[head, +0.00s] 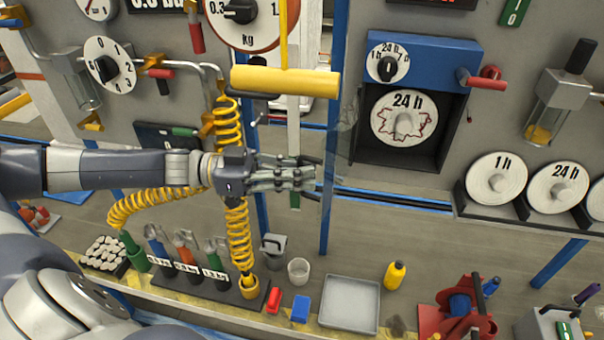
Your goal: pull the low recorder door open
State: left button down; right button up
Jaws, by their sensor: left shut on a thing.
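The low recorder is a dark box (398,158) under a blue top unit, with a white "24 h" chart disc (404,118) inside. Its front is uncovered in the head view. The recorder door looks like a faint clear panel (342,148) standing out from the box's left side. My left gripper (308,177) is at the panel's lower left edge, its fingers shut on the door. The exact grip is hard to see against the clear panel. My right gripper is out of view.
A yellow bar (285,81) hangs above my left gripper. A yellow coiled hose (228,120) runs beside its wrist. Spare chart discs (496,179) stand in a rack at right. Below are a grey tray (349,303) and a yellow bottle (395,275).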

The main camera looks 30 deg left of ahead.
pick_arm(q)
jog(key=shift+f, duration=0.15)
jog(key=c, duration=1.7)
grip_release()
jog(key=shift+a, duration=0.1)
jog(key=v, duration=1.2)
